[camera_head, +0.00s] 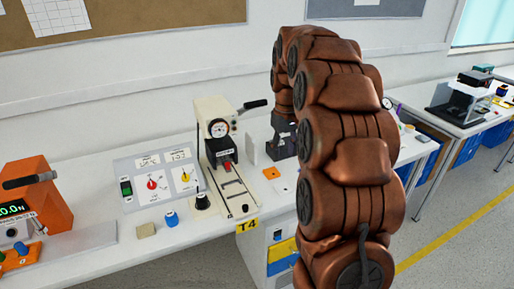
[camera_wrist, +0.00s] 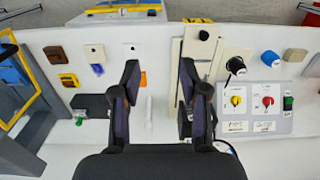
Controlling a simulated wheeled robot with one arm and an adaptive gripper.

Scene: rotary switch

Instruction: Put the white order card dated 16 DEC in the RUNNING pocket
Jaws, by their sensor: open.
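A white upright panel (camera_head: 252,146) stands on the bench right of the beige press; I cannot tell whether it is an order card. In the wrist view a thin white strip (camera_wrist: 149,112) shows between my fingers, possibly the same piece seen from above. No date such as 16 DEC and no pocket labelled RUNNING can be read in either view. My gripper (camera_wrist: 158,75) is open, pointing down over the bench, with nothing held. In the head view my gripper (camera_head: 284,138) is dark, partly behind my arm, just right of the white panel.
The beige press (camera_head: 222,150) stands left of my gripper. A control panel (camera_head: 158,178) with red and yellow knobs is farther left, with an orange device (camera_head: 38,200) beyond. White plates (camera_wrist: 130,50) lie near the front edge. A drawer cabinet (camera_head: 281,248) is below.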

